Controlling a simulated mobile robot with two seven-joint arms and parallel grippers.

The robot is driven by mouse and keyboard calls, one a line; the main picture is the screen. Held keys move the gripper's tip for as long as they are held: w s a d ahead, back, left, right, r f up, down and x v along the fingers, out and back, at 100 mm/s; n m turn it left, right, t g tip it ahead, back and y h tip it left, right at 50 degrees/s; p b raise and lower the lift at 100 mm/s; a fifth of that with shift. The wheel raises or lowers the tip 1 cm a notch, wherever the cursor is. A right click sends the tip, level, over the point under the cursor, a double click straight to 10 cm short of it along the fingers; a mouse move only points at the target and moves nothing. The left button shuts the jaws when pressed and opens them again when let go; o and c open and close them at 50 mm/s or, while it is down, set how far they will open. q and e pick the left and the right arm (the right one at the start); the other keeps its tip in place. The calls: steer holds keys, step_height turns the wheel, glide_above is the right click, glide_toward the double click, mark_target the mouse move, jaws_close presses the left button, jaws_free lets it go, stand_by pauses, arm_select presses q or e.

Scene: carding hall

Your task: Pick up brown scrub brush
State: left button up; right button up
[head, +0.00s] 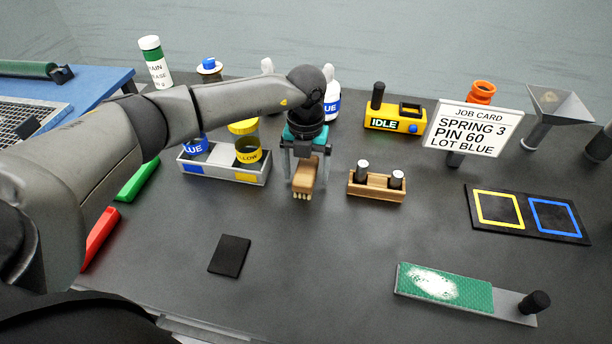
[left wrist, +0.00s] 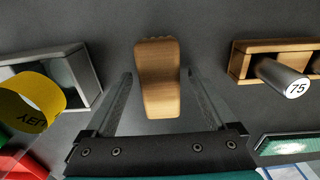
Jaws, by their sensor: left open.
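The brown scrub brush (head: 303,177) lies on the dark table near the middle, its pale bristles showing at the end nearer me. In the left wrist view the wooden brush (left wrist: 158,80) lies lengthwise between the two fingers. My left gripper (head: 305,180) points down over the brush, open, with one finger on each side. In the left wrist view the gripper (left wrist: 159,78) shows gaps between both fingers and the wood. I cannot tell how far the fingertips are above the table. My right gripper is not in view.
A grey tray (head: 220,176) with blue- and yellow-labelled containers stands close left. A wooden block with two pegs (head: 377,189) stands close right. A yellow IDLE box (head: 394,122) and job card (head: 474,129) are behind right. A black pad (head: 230,256) lies in front; table around it is clear.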

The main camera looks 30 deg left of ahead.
arm_select(q)
steer(key=shift+f, duration=0.25)
jaws_close()
stand_by(0.6)
